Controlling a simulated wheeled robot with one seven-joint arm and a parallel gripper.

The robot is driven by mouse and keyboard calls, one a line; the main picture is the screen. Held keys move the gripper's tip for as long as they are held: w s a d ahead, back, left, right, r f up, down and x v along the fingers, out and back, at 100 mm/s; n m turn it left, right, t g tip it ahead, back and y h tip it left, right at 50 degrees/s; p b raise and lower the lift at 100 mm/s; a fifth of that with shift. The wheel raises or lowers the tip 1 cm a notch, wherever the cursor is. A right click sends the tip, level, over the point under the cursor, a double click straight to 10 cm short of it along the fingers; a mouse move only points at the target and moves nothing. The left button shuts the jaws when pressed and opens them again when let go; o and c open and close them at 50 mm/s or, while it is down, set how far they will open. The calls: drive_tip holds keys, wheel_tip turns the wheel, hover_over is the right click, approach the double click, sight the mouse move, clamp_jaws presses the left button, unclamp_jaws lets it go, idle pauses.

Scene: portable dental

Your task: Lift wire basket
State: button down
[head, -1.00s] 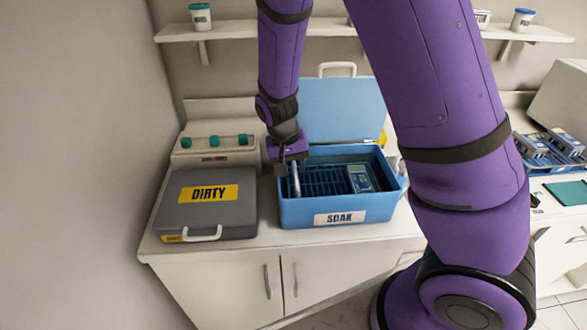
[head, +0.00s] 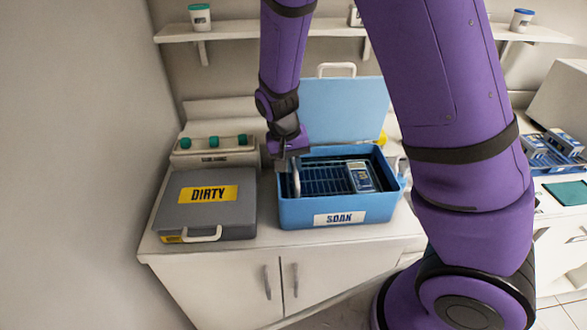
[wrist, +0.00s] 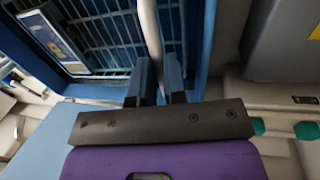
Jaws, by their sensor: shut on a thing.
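The wire basket (head: 322,184) sits inside the blue SOAK tub (head: 378,208), its dark rack bars near the tub's rim level. A pale bar handle (head: 296,178) rises at its left end. A blue and white labelled pack (head: 360,176) lies in the basket's right part. My gripper (head: 283,163) is at the tub's left edge, shut on the basket's handle. In the wrist view the two fingers (wrist: 160,80) pinch the pale handle (wrist: 149,35), with the basket's bars (wrist: 105,38) beyond. The basket's underside is hidden.
The tub's blue lid (head: 340,108) stands open behind it. A grey DIRTY case (head: 205,215) is close on the left, with a teal-knobbed box (head: 214,158) behind. A shelf (head: 230,35) is above. My arm covers the counter right of the tub.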

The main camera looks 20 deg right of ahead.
wheel_tip(320, 180, up, 6)
drive_tip(key=shift+w+f, duration=0.1)
drive_tip(key=c, duration=1.8)
unclamp_jaws()
drive_tip(key=o, duration=0.6)
drive_tip(key=shift+o, duration=0.2)
wheel_tip(320, 180, up, 11)
drive_tip(key=a, duration=0.2)
drive_tip(key=shift+w+f, duration=0.2)
drive_tip(key=shift+w, duration=0.05)
drive_tip(key=s+d+r+n+t, duration=0.1)
drive_tip(key=s+d+r+t, duration=0.1)
drive_tip(key=s, duration=0.5)
drive_tip(key=s+d+r+n+t+y, duration=0.1)
drive_tip(key=s+d+r+t, duration=0.1)
drive_tip(key=s+d+r, duration=0.2)
drive_tip(key=s+d+r+n+t+y, duration=0.1)
drive_tip(key=s+d+r, duration=0.2)
drive_tip(key=s+r, duration=0.3)
drive_tip(key=s, duration=0.5)
drive_tip(key=shift+s+r+n+t, duration=0.25)
drive_tip(key=shift+s+n+t, duration=0.05)
drive_tip(key=shift+s+t, duration=0.1)
